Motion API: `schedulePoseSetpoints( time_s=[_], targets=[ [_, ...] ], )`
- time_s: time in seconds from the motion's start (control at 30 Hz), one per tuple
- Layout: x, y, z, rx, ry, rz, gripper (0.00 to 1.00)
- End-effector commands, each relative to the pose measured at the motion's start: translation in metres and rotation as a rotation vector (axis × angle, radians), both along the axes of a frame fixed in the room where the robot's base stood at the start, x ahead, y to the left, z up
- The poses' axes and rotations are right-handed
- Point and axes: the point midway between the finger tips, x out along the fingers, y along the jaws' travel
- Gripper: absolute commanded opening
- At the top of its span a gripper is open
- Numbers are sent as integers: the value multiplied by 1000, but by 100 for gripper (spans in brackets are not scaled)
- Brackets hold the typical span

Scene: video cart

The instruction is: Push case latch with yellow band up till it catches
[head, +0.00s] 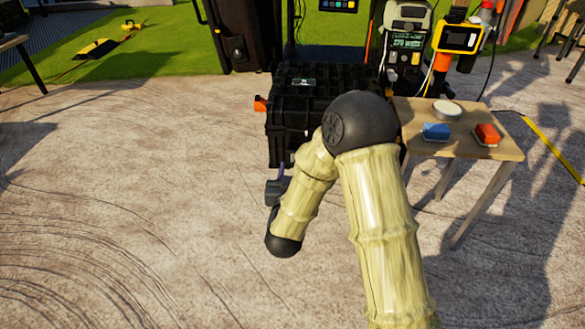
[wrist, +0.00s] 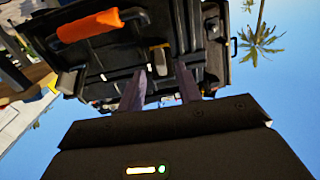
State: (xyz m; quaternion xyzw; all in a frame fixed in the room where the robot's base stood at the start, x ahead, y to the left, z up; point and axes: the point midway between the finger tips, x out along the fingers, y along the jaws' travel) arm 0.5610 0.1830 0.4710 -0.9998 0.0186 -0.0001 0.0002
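The black case (head: 305,103) stands in front of me in the head view, and its ribbed side fills the upper part of the wrist view (wrist: 115,62). In the wrist view a small grey-tan latch (wrist: 158,58) sits on that side, just beyond and between my fingertips. Another pale latch-like piece (wrist: 68,82) is further left. My gripper (wrist: 161,72) is open and empty, its two fingers apart and pointing at the case. I cannot tell whether they touch it. In the head view my gripper (head: 281,174) is partly seen below the case.
An orange handle (wrist: 90,25) is on the case, left of the latch in the wrist view. In the head view a wooden side table (head: 475,147) with a blue block (head: 436,131) and a red block (head: 487,134) stands right.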

Motion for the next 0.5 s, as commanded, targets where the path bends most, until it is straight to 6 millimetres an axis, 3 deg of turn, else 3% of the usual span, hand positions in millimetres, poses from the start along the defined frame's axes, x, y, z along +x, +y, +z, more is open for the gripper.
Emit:
schedulePoseSetpoints(
  time_s=[0.2, 0.5],
  targets=[
    [28, -1, -2, 1, -1, -1, 35],
    [34, -1, 0, 0, 1, 1, 35]
  ],
)
